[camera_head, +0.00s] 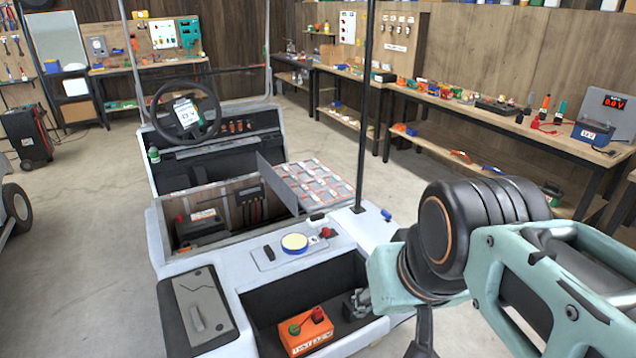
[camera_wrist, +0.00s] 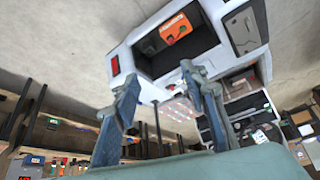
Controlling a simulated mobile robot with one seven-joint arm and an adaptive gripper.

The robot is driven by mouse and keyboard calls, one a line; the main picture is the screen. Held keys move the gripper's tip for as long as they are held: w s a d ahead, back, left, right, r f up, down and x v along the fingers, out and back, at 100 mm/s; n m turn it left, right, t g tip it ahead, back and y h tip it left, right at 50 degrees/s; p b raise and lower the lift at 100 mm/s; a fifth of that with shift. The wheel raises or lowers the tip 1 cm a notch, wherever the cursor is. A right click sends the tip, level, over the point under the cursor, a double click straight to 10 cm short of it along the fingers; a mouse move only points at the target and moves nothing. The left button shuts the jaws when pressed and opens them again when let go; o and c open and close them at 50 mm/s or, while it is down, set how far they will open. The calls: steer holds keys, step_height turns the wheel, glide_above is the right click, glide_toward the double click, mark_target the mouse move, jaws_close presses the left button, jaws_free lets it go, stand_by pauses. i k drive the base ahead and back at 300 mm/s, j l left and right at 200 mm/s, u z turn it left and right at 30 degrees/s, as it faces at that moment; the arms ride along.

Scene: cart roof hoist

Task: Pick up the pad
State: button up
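A round cream-yellow pad (camera_head: 294,242) with a dark blue rim lies on a grey plate on the white rear deck of the cart (camera_head: 212,262). A small dark item and a red knob sit to either side of it on the deck. I cannot make out the pad in the wrist view, where a finger covers part of the deck. My gripper (camera_wrist: 158,76) is open in the wrist view, its two fingers wide apart with nothing between them. In the head view my arm is at the right, right of the pad and apart from it; its fingers are not clearly shown.
An orange box (camera_head: 306,331) with green and red knobs sits in the cart's open rear bay. A thin dark post (camera_head: 364,110) rises from the deck right of the pad. An upright grey panel (camera_head: 277,185) stands behind it. A long workbench (camera_head: 470,112) lines the right wall.

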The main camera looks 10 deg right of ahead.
mark_target(317, 220)
steer(key=i+l+z, duration=0.25)
steer(key=l+z, duration=0.15)
steer(key=i+l+z, duration=0.25)
steer(key=z, duration=0.15)
steer(key=i+l+z, duration=0.45)
steer(key=i+z, duration=0.25)
steer(key=z, duration=0.15)
steer(key=i+l+z, duration=0.1)
steer(key=i+z, duration=0.3)
steer(key=i+l, duration=0.1)
steer(key=i, duration=0.95)
steer(key=i+u, duration=0.8)
steer(key=i, duration=0.15)
steer(key=i+u, duration=0.8)
steer(key=u, duration=0.15)
steer(key=i+u, duration=0.8)
steer(key=i, duration=0.1)
